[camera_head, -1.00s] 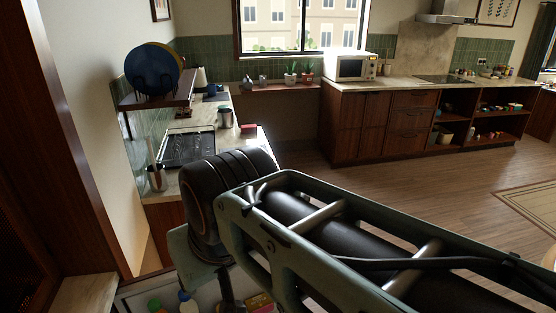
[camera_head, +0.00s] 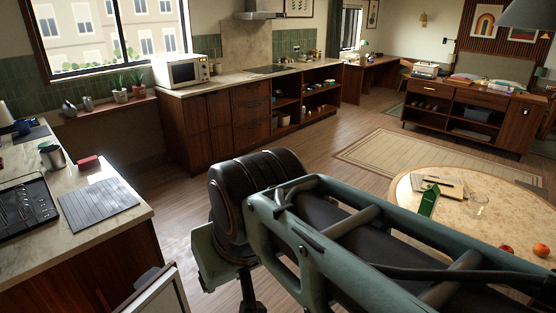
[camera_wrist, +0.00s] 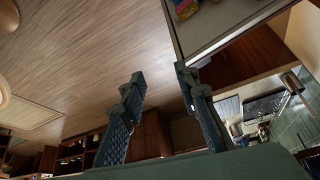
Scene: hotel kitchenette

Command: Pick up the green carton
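A green carton (camera_head: 429,203) with white marking stands on the round table (camera_head: 410,187) at the right in the head view, and looks slightly tilted there. In the wrist view my gripper (camera_wrist: 160,78) has its two fingers spread apart with nothing between them. Wooden floor shows between and beyond the fingers. The gripper is well away from the carton, which I cannot make out in the wrist view. In the head view my arm hides the gripper's fingers.
Near the carton are a notebook (camera_head: 440,185), a clear glass (camera_head: 478,204) and red fruit (camera_head: 541,250). Open floor (camera_head: 310,150) lies between counter and table. A pale-edged open compartment (camera_wrist: 225,20) with coloured items is close above the gripper.

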